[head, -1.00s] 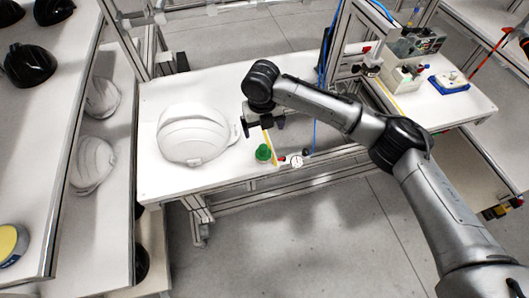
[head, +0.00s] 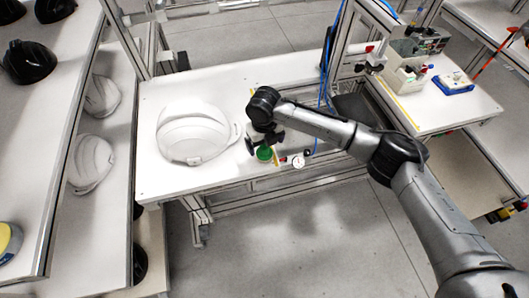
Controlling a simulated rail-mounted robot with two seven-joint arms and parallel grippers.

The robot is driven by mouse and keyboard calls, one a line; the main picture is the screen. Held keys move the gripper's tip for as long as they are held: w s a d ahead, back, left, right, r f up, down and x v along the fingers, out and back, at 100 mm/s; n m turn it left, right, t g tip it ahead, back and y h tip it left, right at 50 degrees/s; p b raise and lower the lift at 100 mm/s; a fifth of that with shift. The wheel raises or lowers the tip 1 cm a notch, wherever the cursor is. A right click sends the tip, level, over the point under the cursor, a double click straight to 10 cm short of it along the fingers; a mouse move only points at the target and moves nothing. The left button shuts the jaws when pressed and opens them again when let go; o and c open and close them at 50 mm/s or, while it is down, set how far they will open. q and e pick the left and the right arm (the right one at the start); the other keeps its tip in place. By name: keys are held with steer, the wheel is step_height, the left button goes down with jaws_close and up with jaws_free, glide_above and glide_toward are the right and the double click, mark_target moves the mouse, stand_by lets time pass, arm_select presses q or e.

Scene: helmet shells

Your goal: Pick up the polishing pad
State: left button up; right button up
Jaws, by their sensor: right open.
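A small green round piece (head: 264,153), which looks like the polishing pad, lies on the white table (head: 215,90) near its front edge. My right gripper (head: 264,143) is over it, its fingers open and spread to either side of the pad's far part. The gripper hides some of the pad, and I cannot tell whether the fingers touch it. My left gripper is not in view.
A white helmet shell (head: 192,135) stands left of the pad. A round gauge (head: 298,161) lies just right of it. Blue cables (head: 323,75) hang behind my right arm. A shelf with black shells (head: 30,60) is at left.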

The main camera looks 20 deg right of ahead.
mark_target(264, 146)
step_height(264, 146, down, 5)
steer(key=shift+a+r+b, duration=0.1)
steer(key=shift+r+b, duration=0.1)
steer(key=shift+b, duration=0.55)
steer(key=shift+f, duration=0.3)
steer(key=shift+c, duration=0.2)
steer(key=c, duration=1)
steer(key=shift+r, duration=0.15)
